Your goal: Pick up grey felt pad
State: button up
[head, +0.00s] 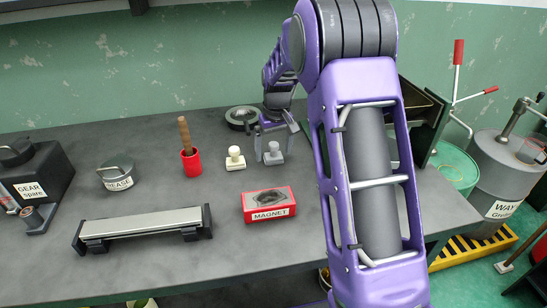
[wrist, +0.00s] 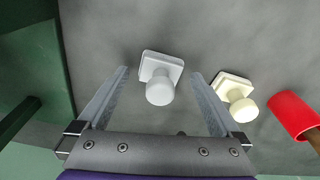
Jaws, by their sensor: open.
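The grey felt pad (head: 273,154) has a square base and a round knob, and stands on the dark table beside a similar cream one. In the wrist view the grey pad (wrist: 160,75) shows between the two fingers of my gripper (wrist: 161,72), with a gap on each side. My gripper (head: 274,140) is open and empty, pointing down over the pad in the head view. I cannot tell how far the fingertips are above the table.
The cream pad (wrist: 236,94) is close outside the right finger in the wrist view; it also shows in the head view (head: 235,158). A red cup (head: 191,162) with a wooden handle, a red MAGNET box (head: 269,205) and a black ring (head: 242,118) are nearby.

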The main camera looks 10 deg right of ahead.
aim_at(274, 143)
jog(key=shift+w+f, duration=0.1)
jog(key=shift+f, duration=0.3)
jog(key=shift+r, duration=0.1)
jog(key=c, duration=1.3)
notch_tip(274, 143, up, 10)
jog(key=shift+p, duration=0.85)
jog(key=shift+c, duration=0.2)
